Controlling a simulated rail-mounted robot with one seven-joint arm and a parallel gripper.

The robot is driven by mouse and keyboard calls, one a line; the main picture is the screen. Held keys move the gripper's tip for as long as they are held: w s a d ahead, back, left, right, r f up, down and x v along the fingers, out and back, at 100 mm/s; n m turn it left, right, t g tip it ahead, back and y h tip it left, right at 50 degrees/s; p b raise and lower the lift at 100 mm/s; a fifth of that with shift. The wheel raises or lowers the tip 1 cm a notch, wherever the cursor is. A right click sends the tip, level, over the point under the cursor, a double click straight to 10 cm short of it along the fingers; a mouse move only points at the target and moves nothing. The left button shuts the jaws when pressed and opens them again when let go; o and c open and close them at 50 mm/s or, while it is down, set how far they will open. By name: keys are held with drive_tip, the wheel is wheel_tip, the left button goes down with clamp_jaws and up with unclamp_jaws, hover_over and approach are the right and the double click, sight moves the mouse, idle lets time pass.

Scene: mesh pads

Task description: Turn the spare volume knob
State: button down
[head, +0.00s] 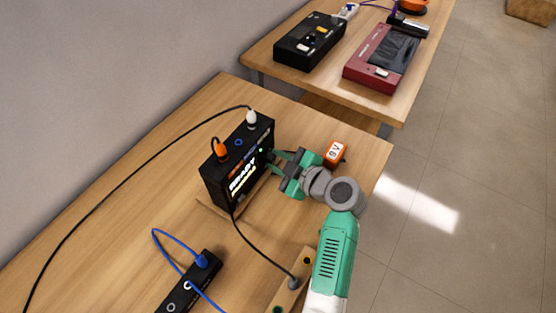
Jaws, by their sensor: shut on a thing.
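A black box (220,182) with a lit front panel stands upright on the near wooden table. Its panel shows bright lettering, and orange and white plugs sit in its top. My gripper (271,158) is at the right part of this front panel, with its green fingers closed on a small dark part there, which I take to be the volume knob. The fingers hide most of the knob, so its angle cannot be seen.
A small orange box (336,153) stands just behind my gripper. A black strip (207,272) with a blue cable and a wooden block (287,296) lie in front. A second table (330,84) holds a black device (310,42) and a red device (378,62).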

drive_tip(key=shift+w+m+g+y, duration=0.1)
drive_tip(key=shift+m+g+y, duration=0.3)
drive_tip(key=shift+m+g, duration=0.6)
drive_tip(key=m+g, duration=0.1)
drive_tip(key=m, duration=0.1)
drive_tip(key=shift+w+m+y+b, duration=0.1)
drive_tip(key=shift+m+y+b, duration=0.3)
drive_tip(key=shift+d+m+g+y+b, duration=0.1)
drive_tip(key=shift+m+g+y+b, duration=0.55)
drive_tip(key=shift+m, duration=0.55)
drive_tip(key=shift+m+g+y+b, duration=0.5)
drive_tip(key=shift+m+b, duration=0.25)
drive_tip(key=shift+m, duration=0.55)
drive_tip(key=shift+g, duration=0.25)
drive_tip(key=c, duration=1.2)
unclamp_jaws()
drive_tip(key=shift+d, duration=0.1)
